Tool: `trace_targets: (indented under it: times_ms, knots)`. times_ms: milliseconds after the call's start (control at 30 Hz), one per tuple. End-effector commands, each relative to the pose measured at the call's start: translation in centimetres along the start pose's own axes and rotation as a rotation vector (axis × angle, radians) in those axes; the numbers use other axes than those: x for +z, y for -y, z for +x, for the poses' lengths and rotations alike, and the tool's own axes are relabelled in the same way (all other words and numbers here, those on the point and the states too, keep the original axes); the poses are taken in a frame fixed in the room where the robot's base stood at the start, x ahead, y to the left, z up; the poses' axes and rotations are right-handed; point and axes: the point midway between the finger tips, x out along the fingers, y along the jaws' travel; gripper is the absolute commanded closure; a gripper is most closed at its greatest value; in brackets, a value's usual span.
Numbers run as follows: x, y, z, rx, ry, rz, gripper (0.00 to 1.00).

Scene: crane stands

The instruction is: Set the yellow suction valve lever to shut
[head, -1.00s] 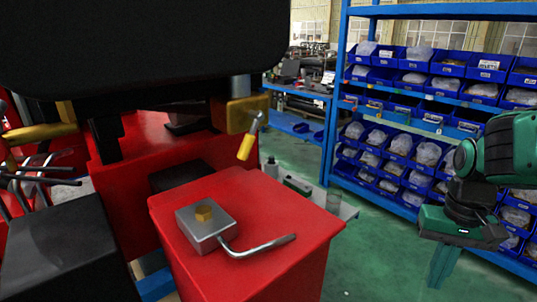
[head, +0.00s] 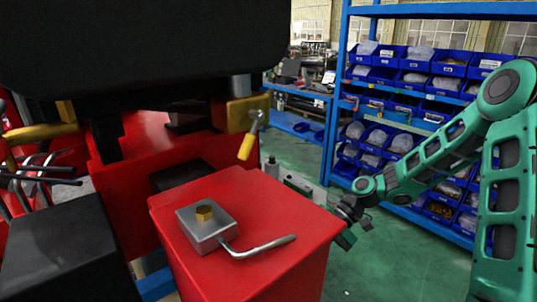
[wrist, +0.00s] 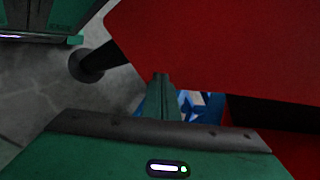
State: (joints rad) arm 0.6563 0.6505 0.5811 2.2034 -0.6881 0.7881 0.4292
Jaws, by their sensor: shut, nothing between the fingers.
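The yellow suction valve lever (head: 246,146) hangs from a brass valve block (head: 240,113) behind the red cabinet top in the head view. Its metal stem is at the top, and its yellow grip points down and slightly left. My gripper (head: 345,239) is low at the right edge of the red cabinet, to the right of the lever and nearer to me, apart from it. In the wrist view its fingers (wrist: 161,80) are together and empty, with red cabinet side beyond. The lever does not show in the wrist view.
A silver block (head: 205,235) with a brass hex and a bent grey handle (head: 262,247) sits on the red cabinet top (head: 270,205). A large black body overhangs the upper left. Blue shelves with bins (head: 420,120) stand at the right. Green floor lies between.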

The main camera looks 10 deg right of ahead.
Motion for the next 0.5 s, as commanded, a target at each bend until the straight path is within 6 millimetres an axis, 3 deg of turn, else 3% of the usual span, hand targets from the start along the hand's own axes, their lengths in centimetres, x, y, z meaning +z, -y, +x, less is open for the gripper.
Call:
trace_targets:
  times_ms: [100, 267, 367, 500]
  knots:
    - [-0.3, 3.5, 0.9, -0.17, 0.067, -0.048, 1.0]
    - [0.0, 8.1, 0.1, -0.384, 0.136, -0.111, 1.0]
    - [0.5, 10.7, -1.4, -0.516, 0.173, -0.15, 1.0]
    - [1.9, 14.0, -5.2, -0.715, 0.224, -0.215, 1.0]
